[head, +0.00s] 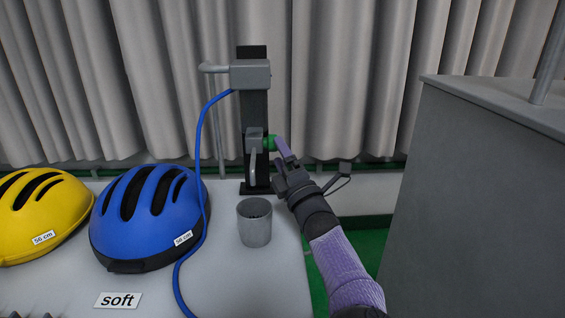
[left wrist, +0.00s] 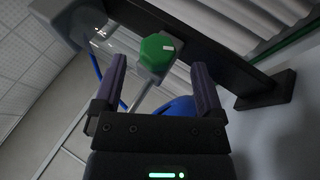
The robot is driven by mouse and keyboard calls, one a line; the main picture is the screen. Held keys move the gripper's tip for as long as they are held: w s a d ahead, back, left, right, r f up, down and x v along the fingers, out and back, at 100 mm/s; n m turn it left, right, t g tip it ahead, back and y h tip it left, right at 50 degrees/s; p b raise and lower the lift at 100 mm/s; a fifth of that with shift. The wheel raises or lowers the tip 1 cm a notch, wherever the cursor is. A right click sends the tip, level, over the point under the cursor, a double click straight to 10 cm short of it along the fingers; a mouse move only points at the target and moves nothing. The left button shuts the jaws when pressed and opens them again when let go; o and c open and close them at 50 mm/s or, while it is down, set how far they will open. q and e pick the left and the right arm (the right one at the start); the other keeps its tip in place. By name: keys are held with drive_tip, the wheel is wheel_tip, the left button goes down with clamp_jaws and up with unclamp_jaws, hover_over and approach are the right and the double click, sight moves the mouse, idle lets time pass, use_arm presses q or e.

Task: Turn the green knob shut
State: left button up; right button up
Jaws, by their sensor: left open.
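The green knob (head: 269,142) sits on the right side of a grey block on the dark upright post (head: 255,112). In the left wrist view the knob (left wrist: 158,53) is round with a faceted side, and a short white mark on its face lies toward the right. My left gripper (head: 281,147) is open, its purple fingers pointing at the knob from the right. In the left wrist view the knob shows in the gap between the fingertips (left wrist: 159,64), with space on both sides. I cannot tell whether the tips reach alongside it. My right gripper is not in view.
A grey cup (head: 254,229) stands in front of the post. A blue hose (head: 197,150) runs down past a blue helmet (head: 135,235), with a yellow helmet (head: 25,237) further left. A large grey cabinet (head: 480,200) stands at the right.

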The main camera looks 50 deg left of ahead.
use_arm(q)
drive_tip(key=shift+x, duration=0.95)
drive_tip(key=shift+r, duration=0.15)
